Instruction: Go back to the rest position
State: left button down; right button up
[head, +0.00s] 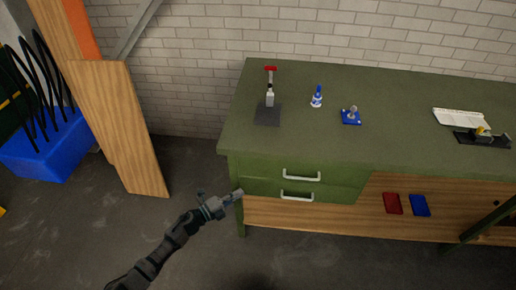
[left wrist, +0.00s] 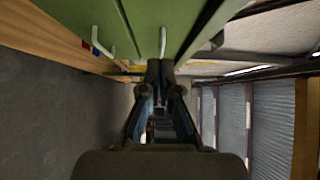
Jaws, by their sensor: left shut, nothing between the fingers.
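My left gripper (head: 236,195) is shut and empty in the head view. It is at the left front corner of the green workbench (head: 400,150), below the top and left of the drawer handles; I cannot tell whether it is touching the bench. In the left wrist view the left gripper (left wrist: 160,72) points ahead with its fingertips together, and the green drawer fronts (left wrist: 185,20) fill the upper part. My right gripper is not in view.
On the bench stand a red-topped tool (head: 270,88), a blue-white bottle (head: 317,97), a blue fixture (head: 351,116) and a white tray (head: 461,117). Leaning boards (head: 118,125) and a blue bin (head: 45,150) are at the left. The floor (head: 80,230) in front is clear.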

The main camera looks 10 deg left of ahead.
pick_arm(q)
jog(key=shift+f, duration=0.1)
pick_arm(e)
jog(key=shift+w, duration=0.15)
